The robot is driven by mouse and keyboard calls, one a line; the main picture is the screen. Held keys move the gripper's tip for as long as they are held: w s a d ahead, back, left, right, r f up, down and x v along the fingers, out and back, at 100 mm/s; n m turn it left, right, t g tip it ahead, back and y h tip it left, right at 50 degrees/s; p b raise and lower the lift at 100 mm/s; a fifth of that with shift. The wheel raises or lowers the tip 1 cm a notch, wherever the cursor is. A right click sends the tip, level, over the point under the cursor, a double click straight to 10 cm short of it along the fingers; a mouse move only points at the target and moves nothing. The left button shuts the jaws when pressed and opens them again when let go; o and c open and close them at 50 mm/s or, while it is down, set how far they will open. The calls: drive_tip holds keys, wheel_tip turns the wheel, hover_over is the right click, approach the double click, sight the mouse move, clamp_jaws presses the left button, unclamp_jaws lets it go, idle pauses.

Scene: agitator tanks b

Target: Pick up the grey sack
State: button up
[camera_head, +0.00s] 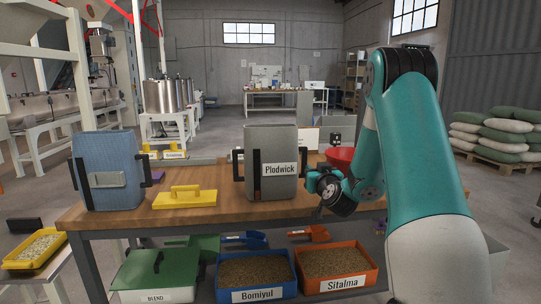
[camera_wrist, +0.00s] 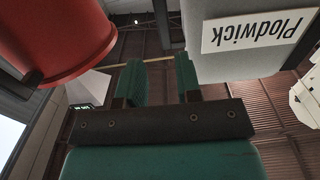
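The grey sack (camera_head: 284,142) stands upright on the wooden table, with a "Plodwick" label on its front and dark handles at its sides. My gripper (camera_head: 318,183) is just right of the sack in the head view, low by the tabletop; its fingertips are hard to make out there. In the wrist view, the two teal fingers (camera_wrist: 158,78) are apart with nothing between them. The grey sack (camera_wrist: 230,68) shows there at upper right with its label upside down, beside the fingers and not between them.
Labelled bins (camera_head: 337,285) stand below the front edge.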

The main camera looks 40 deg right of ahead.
sight(305, 160)
drive_tip(key=p+x, duration=0.4)
drive_tip(key=x, duration=0.1)
drive_tip(key=p+x, duration=0.2)
drive_tip(key=x, duration=0.1)
drive_tip(key=shift+w+a+r, duration=0.15)
drive_tip(key=shift+w+a, duration=0.05)
drive_tip(key=shift+w, duration=0.1)
drive_tip(key=shift+w+d, duration=0.15)
clamp_jaws()
